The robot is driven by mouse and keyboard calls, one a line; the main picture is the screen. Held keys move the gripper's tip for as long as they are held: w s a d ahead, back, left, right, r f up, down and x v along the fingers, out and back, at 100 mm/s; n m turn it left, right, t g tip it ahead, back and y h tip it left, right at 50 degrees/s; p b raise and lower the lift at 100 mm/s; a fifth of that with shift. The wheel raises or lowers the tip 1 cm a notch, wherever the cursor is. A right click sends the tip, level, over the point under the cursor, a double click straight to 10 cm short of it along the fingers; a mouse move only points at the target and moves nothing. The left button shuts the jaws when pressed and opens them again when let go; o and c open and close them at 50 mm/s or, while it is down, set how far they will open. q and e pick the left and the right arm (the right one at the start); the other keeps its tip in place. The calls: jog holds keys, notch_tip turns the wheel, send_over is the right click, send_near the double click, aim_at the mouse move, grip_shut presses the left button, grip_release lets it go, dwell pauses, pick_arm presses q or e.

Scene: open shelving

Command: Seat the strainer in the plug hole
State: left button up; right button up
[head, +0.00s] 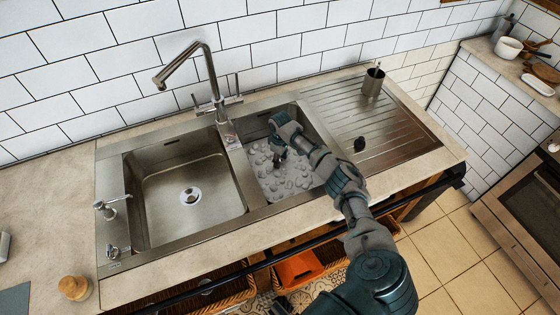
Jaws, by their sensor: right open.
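The left basin (150,165) is empty, with a round plug hole (190,196) in its floor showing a pale ring and dark centre. I cannot tell whether a strainer sits in it. The right basin (262,198) has pale, lumpy foam or similar stuff over its floor, hiding any plug hole there. No strainer can be made out clearly. My left gripper does not show.
The tall tap (212,85) stands behind the divider between basins. A metal cup (373,82) stands on the ribbed drainboard (400,125). Soap dispensers (112,206) and a wooden-topped brush (74,288) are at left. A dark rail (430,190) runs along the counter's front.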

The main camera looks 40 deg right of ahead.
notch_tip(320, 180, up, 11)
jog(key=shift+f, duration=0.2)
dwell(0.5)
